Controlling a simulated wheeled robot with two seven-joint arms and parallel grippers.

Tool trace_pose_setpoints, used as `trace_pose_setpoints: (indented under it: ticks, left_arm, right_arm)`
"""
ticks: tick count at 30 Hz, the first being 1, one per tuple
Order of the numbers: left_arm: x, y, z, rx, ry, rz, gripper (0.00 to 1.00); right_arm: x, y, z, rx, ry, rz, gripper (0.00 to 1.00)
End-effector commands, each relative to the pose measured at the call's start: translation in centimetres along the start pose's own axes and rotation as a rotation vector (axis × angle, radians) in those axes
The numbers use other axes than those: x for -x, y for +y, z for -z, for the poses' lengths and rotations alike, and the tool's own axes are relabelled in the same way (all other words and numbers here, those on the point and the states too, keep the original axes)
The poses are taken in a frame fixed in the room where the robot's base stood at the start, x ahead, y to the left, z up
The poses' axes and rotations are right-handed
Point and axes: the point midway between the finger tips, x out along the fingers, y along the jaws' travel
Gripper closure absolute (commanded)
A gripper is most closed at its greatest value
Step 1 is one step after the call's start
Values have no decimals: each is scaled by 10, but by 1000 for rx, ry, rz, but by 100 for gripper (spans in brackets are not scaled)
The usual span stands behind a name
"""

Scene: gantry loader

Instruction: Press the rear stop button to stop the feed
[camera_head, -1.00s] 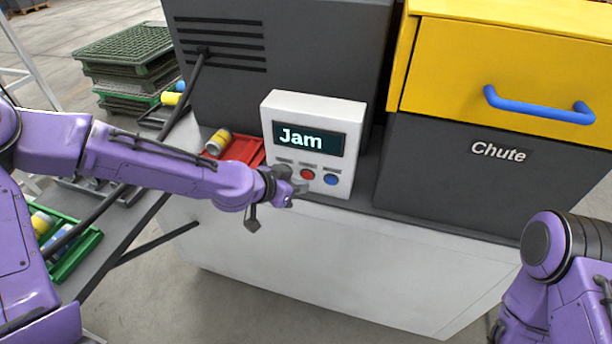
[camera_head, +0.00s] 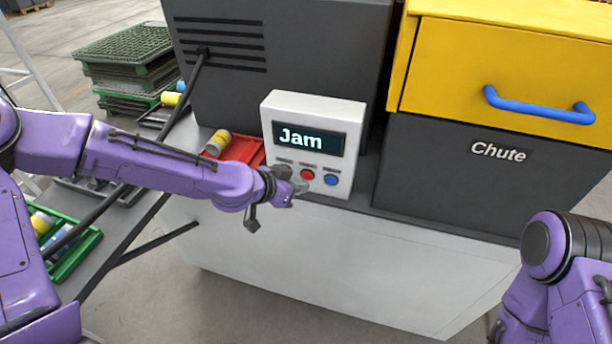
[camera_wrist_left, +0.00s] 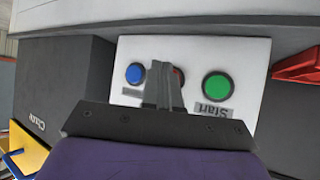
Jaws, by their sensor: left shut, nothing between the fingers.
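A white control box (camera_head: 355,118) with a dark screen (camera_head: 308,138) reading "Jam" stands on the machine ledge. Its front has a red button (camera_head: 307,174) and a blue button (camera_head: 330,180). In the left wrist view a green button (camera_wrist_left: 217,87) labelled "Start" and the blue button (camera_wrist_left: 134,74) show, with the red button (camera_wrist_left: 179,75) mostly hidden behind my fingers. My left gripper (camera_head: 298,188) is shut and empty, just in front of the box near the red button. I cannot tell whether it touches. The button label marked "stop" is not legible. My right gripper is out of view.
A yellow chute drawer (camera_head: 500,65) with a blue handle (camera_head: 540,106) is at right. A red tray (camera_head: 244,150) with a yellow can (camera_head: 217,143) lies left of the box. A green crate (camera_head: 80,255) of cans sits lower left.

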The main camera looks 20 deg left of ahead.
Motion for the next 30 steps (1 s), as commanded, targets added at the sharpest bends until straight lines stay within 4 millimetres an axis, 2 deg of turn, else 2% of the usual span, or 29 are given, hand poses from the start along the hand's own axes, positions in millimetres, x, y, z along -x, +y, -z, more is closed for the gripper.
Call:
trace_pose_setpoints:
  ticks: [30]
  left_arm:
    - [-6,-4,4,-1,-1,-1,100]
  right_arm:
    - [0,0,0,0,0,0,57]
